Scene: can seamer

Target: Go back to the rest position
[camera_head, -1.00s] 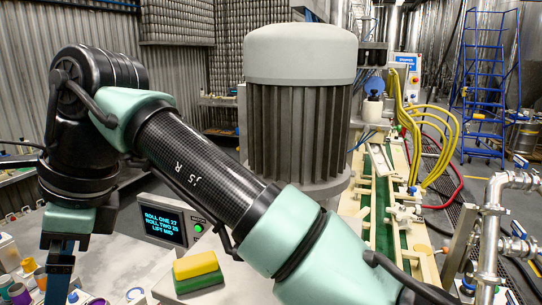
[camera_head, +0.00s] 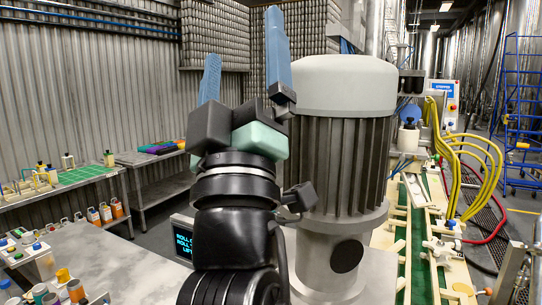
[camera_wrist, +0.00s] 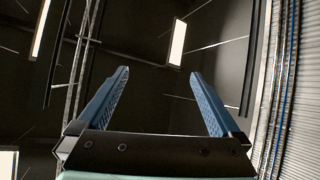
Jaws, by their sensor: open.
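My gripper (camera_head: 243,75) points straight up in the middle of the head view, in front of the seamer's motor housing (camera_head: 345,140). Its two blue fingers are spread apart with nothing between them. In the wrist view the open fingers (camera_wrist: 158,100) also stand apart and empty, with the dark ceiling and its lights beyond. The seamer's display (camera_head: 182,240) is partly hidden behind my arm.
A steel table (camera_head: 75,255) with several small bottles is at lower left. A bench (camera_head: 70,187) with a green mat stands at the left wall. A conveyor (camera_head: 420,240) and yellow hoses (camera_head: 455,175) are at right. The space above is free.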

